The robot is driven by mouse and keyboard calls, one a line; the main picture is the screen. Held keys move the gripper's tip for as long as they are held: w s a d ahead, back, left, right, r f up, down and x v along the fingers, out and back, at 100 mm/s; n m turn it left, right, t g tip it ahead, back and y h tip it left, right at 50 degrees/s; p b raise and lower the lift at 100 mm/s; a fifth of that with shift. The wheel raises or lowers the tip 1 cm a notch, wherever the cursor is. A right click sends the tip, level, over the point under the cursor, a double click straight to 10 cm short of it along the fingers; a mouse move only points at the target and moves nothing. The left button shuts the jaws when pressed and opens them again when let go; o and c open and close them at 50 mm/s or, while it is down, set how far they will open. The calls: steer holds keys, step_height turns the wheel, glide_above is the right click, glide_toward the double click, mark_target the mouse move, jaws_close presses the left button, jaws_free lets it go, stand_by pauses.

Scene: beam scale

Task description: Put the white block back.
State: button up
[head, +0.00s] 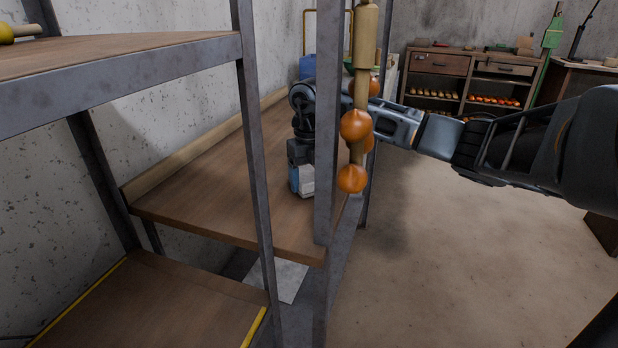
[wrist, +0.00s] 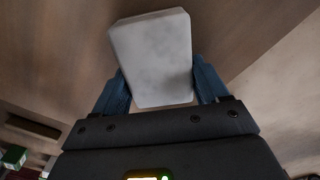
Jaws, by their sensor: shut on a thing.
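The white block (wrist: 152,60) is held between the two blue fingers of my gripper (wrist: 155,88) in the wrist view. In the head view the block (head: 307,181) shows as a small pale patch beside a blue finger, low over the wooden middle shelf (head: 205,190). My gripper (head: 301,177) is shut on it and points down. I cannot tell whether the block touches the shelf. A metal rack post partly hides the gripper and wrist.
Rack posts (head: 324,130) stand in front of my arm. Several orange onions (head: 355,125) hang beside the post. An upper shelf (head: 110,55) is at left and a lower shelf (head: 140,300) below. A blue container (head: 307,67) stands behind. The shelf's near part looks bare.

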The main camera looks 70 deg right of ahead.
mark_target(309, 176)
steer(key=o, duration=1)
steer(key=shift+f, duration=0.1)
step_height(309, 176, up, 12)
steer(key=shift+r+p, duration=0.2)
steer(key=shift+p, duration=0.1)
